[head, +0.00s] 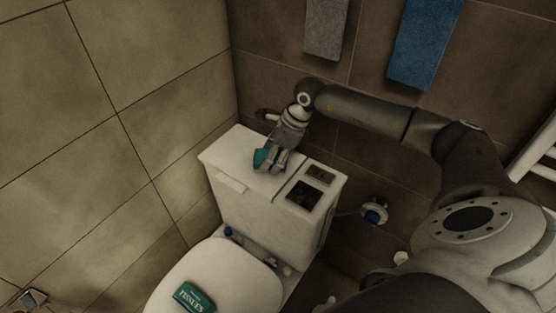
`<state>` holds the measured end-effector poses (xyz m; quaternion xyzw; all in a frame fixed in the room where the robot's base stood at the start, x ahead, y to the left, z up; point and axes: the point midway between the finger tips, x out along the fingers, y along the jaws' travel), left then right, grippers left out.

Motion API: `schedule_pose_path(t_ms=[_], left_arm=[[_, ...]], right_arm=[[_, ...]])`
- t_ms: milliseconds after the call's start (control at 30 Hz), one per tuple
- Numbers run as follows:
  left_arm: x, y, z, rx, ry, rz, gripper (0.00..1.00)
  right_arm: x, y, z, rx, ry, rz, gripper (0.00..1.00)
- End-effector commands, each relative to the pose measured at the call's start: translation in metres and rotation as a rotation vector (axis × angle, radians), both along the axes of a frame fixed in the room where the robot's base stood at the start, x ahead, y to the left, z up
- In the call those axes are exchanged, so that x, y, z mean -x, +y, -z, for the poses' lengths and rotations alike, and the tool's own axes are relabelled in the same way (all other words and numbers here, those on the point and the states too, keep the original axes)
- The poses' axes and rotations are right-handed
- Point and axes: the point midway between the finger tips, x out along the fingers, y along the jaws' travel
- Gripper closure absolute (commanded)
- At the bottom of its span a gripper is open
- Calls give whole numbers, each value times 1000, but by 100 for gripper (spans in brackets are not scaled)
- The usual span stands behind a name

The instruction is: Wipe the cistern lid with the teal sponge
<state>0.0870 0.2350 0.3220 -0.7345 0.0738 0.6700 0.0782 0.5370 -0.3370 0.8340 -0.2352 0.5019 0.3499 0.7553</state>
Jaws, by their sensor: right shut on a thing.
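The right arm reaches in from the right, above and behind the cistern. My left gripper does not show.
A dark flush panel (303,193) is set into the lid's right part. A teal tissue pack (194,298) lies on the closed toilet seat lid (228,283). Grey (325,28) and blue (424,42) towels hang on the back wall. A wall valve (374,215) sits right of the cistern.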

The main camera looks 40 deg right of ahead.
Motion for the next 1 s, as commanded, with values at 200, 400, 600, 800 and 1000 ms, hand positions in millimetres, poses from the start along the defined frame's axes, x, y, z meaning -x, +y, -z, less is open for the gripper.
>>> schedule_pose_path(t_ms=[200,400,600,800,1000], left_arm=[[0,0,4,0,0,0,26],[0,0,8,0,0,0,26],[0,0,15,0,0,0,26],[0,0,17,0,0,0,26],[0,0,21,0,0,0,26]], right_arm=[[-12,4,0,0,2,1,59],[-21,8,1,-2,-2,0,59],[-38,14,3,-1,-2,0,59],[-47,17,3,0,1,0,59],[-56,20,4,-1,0,0,59]])
